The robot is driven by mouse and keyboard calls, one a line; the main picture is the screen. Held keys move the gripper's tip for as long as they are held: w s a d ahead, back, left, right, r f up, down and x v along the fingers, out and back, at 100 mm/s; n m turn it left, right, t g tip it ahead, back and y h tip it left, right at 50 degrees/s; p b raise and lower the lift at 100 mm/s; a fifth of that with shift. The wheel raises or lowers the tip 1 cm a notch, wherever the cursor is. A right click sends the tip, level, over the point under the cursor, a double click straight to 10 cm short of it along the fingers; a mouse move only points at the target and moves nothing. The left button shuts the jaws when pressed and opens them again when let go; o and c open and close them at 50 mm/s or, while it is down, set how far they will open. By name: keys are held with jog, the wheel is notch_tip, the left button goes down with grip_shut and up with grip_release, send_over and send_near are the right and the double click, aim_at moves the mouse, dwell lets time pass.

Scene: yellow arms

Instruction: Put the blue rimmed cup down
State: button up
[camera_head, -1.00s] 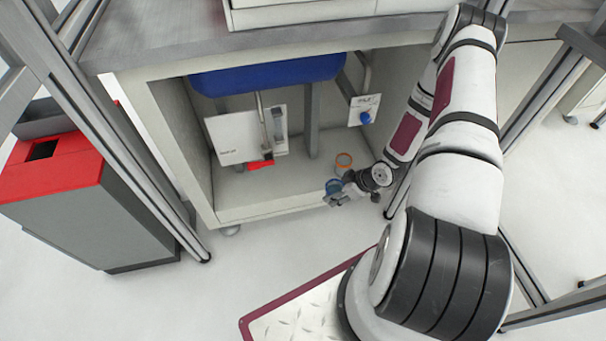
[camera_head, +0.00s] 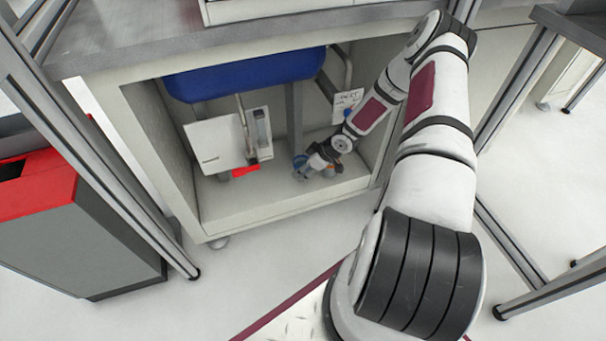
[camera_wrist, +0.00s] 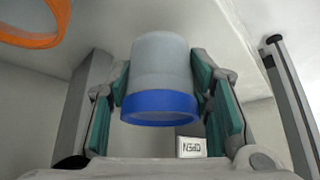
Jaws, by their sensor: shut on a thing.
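My gripper (camera_head: 318,164) is inside the open cupboard under the counter, low over its floor. In the wrist view my gripper (camera_wrist: 160,85) has its green-padded fingers on both sides of the blue rimmed cup (camera_wrist: 160,62), which is pale grey with a blue rim band. The cup shows in the head view as a small blue spot (camera_head: 299,162) at the left of the gripper. I cannot tell whether the cup touches the cupboard floor (camera_head: 262,196). An orange rimmed cup (camera_wrist: 40,38) is at the upper left of the wrist view, apart from the held cup; the arm hides it in the head view.
A blue basin (camera_head: 245,76) hangs above, with a drain pipe and a grey post below it. A white box (camera_head: 215,145) and a red item (camera_head: 246,171) are left of my gripper. The right cupboard wall is close to my arm. The front floor is clear.

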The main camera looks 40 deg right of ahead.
jog(key=shift+w+d, duration=0.1)
jog(key=shift+w, duration=0.3)
jog(key=shift+w+f+b, duration=0.1)
jog(key=shift+f+b, duration=1.1)
jog(key=shift+f, duration=0.55)
jog(key=shift+f, duration=0.1)
jog(key=o, duration=1.2)
jog(key=shift+d+r, duration=0.15)
jog(key=shift+r, duration=0.25)
jog(key=p+v, duration=0.6)
jog(key=v, duration=0.5)
jog(key=shift+s, duration=0.25)
